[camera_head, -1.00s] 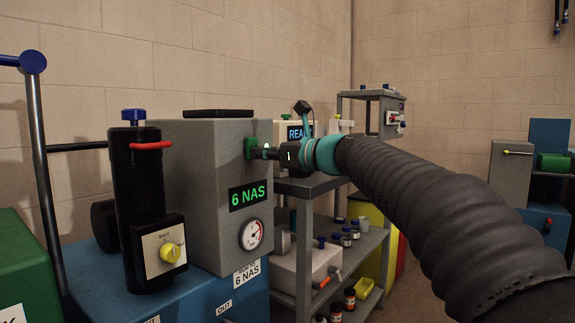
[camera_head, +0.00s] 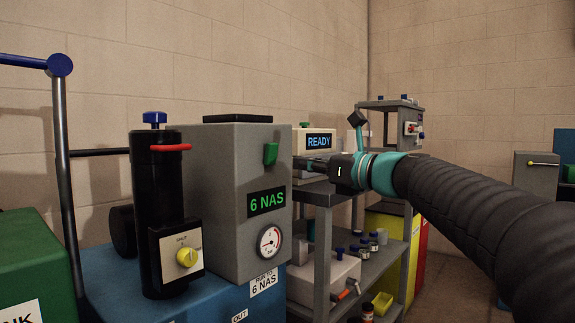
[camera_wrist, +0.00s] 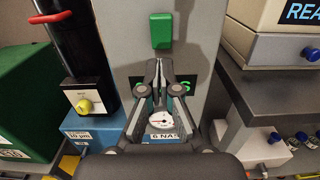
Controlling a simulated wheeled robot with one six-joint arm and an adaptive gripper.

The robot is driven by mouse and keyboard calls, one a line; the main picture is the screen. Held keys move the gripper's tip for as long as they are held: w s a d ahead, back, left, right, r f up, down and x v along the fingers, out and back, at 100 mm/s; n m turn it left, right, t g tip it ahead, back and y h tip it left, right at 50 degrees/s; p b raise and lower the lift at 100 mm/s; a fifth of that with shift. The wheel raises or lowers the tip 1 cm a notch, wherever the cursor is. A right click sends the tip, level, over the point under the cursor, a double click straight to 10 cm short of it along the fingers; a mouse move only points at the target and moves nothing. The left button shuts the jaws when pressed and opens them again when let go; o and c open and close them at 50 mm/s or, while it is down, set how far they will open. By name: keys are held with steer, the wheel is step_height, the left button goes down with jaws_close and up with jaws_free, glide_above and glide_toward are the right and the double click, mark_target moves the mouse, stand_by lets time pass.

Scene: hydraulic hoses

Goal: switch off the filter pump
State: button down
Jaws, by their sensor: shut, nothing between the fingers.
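The filter pump is a grey box (camera_head: 228,165) on a blue base, with a green "6 NAS" display (camera_head: 267,201) and a round gauge (camera_head: 270,240) on its front. A green switch (camera_head: 271,154) sits high on the front face, unlit in the head view; it also shows in the wrist view (camera_wrist: 161,31). My gripper (camera_head: 297,163) is to the right of the switch in the head view, apart from it. In the wrist view my gripper (camera_wrist: 159,64) is shut and empty, its fingertips just below the switch and partly covering the display.
A black filter cylinder (camera_head: 155,205) with a yellow knob (camera_head: 187,257) stands left of the box. A grey shelf cart (camera_head: 322,196) with a READY unit (camera_head: 319,141) and bottles is at the right. A green box (camera_head: 40,265) is at the far left.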

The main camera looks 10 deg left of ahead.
steer(key=v, duration=0.7)
steer(key=shift+d, duration=0.2)
steer(key=s+d+f+n+g+h, duration=0.1)
steer(key=s+d+f+n+h, duration=0.2)
steer(key=f, duration=0.4)
steer(key=f+n+g+h, duration=0.1)
steer(key=f+n+h, duration=0.1)
steer(key=f+n, duration=0.4)
steer(key=s+d+f+n+h, duration=0.2)
steer(key=f+n+h, duration=0.15)
steer(key=f, duration=0.45)
steer(key=s+d+f+n+h+p, duration=0.2)
steer(key=s+d+f+n, duration=0.1)
steer(key=s, duration=0.4)
steer(key=s+d+f+n+h+p, duration=0.2)
steer(key=s+d+f+n+h, duration=0.1)
steer(key=s+d, duration=0.3)
steer(key=s+d+f+n+g+h+p, duration=0.1)
steer(key=s+d+f+n, duration=0.3)
steer(key=s, duration=0.5)
steer(key=shift+s+d+f+n+h+p, duration=0.3)
steer(key=shift+n+h+p, duration=0.25)
steer(key=shift+h, duration=0.3)
